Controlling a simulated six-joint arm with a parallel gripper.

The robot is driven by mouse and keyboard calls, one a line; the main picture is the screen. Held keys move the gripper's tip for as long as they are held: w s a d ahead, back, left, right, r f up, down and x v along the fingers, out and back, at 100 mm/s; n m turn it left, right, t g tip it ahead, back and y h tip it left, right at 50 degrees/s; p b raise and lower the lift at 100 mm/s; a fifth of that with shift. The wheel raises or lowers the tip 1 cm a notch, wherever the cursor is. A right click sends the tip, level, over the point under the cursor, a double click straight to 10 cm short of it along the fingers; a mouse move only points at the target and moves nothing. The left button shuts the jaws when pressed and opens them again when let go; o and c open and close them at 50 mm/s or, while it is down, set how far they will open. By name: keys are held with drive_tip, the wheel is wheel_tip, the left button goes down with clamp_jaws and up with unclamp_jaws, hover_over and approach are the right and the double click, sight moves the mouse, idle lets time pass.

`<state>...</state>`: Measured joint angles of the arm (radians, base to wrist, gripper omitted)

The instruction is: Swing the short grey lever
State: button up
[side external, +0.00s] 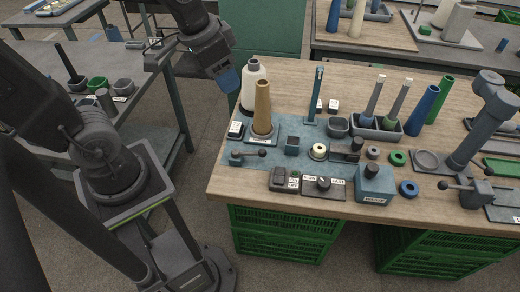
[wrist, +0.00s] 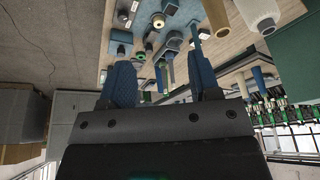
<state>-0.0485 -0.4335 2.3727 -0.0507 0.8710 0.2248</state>
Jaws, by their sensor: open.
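A short grey lever (side external: 248,154) with a dark knob lies low on the blue-grey mat at the near left of the bench, in the side external view. A second lever with a dark knob (side external: 464,187) sits on a grey block at the right; I cannot tell from looks alone which one is meant. My gripper (side external: 228,82) is above and behind the left end of the bench, apart from both levers. In the wrist view, my gripper (wrist: 163,78) has its two blue fingers spread, with nothing held between them. I cannot pick out the lever surely there.
A switch panel (side external: 323,186) and a blue-grey box (side external: 374,186) line the front edge. Green crates (side external: 285,240) stand under the bench.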

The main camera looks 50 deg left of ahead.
drive_tip(key=w+a+f+m+g, duration=0.2)
drive_tip(key=w+f+g, duration=0.1)
drive_tip(key=w+f, duration=0.55)
drive_tip(key=m+g+h, duration=0.2)
approach(262, 150)
drive_tip(key=x, duration=1)
drive_tip(key=shift+a+f, duration=0.1)
drive_tip(key=shift+f, duration=0.05)
drive_tip(key=shift+c, duration=0.2)
clamp_jaws()
